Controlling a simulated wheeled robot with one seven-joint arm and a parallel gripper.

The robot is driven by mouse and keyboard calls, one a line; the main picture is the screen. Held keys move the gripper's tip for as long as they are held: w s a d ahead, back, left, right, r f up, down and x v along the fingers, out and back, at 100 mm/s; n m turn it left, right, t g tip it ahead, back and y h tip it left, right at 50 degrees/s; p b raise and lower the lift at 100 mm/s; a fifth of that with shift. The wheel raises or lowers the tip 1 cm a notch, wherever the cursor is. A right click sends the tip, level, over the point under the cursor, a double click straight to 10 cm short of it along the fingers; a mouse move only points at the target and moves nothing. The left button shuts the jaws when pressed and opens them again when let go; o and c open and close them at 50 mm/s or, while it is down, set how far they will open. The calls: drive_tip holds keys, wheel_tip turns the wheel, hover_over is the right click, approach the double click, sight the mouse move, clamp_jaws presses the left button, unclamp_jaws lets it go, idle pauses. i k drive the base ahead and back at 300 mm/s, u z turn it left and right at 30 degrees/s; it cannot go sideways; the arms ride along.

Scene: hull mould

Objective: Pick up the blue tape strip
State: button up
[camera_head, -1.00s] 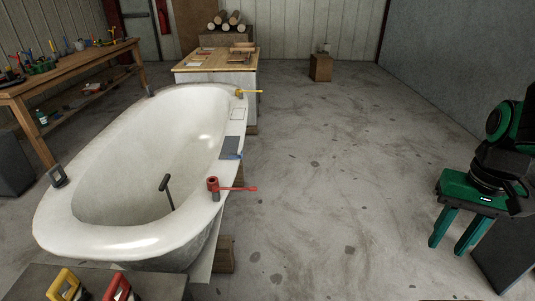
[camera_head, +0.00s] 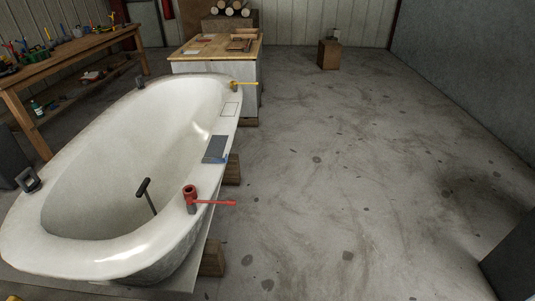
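A small blue strip (camera_head: 219,161), which looks like the blue tape strip, shows at the near edge of a dark grey flat pad (camera_head: 216,147). Both are on the right rim of the white tub-shaped hull mould (camera_head: 62,246). The strip is small here, and I cannot tell whether it lies flat or how it touches the pad. My gripper is not in view.
A red clamp (camera_head: 190,192) sits on the rim nearer me, its handle sticking out right. A yellow-handled clamp (camera_head: 235,86) is farther along. A black T-handled tool (camera_head: 146,194) stands inside the mould. Open floor (camera_head: 340,180) lies to the right.

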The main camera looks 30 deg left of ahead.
sight(204, 159)
drive_tip(key=z, duration=0.75)
drive_tip(key=i, duration=1.4)
drive_tip(key=u, duration=3.45)
drive_tip(key=i, duration=1.05)
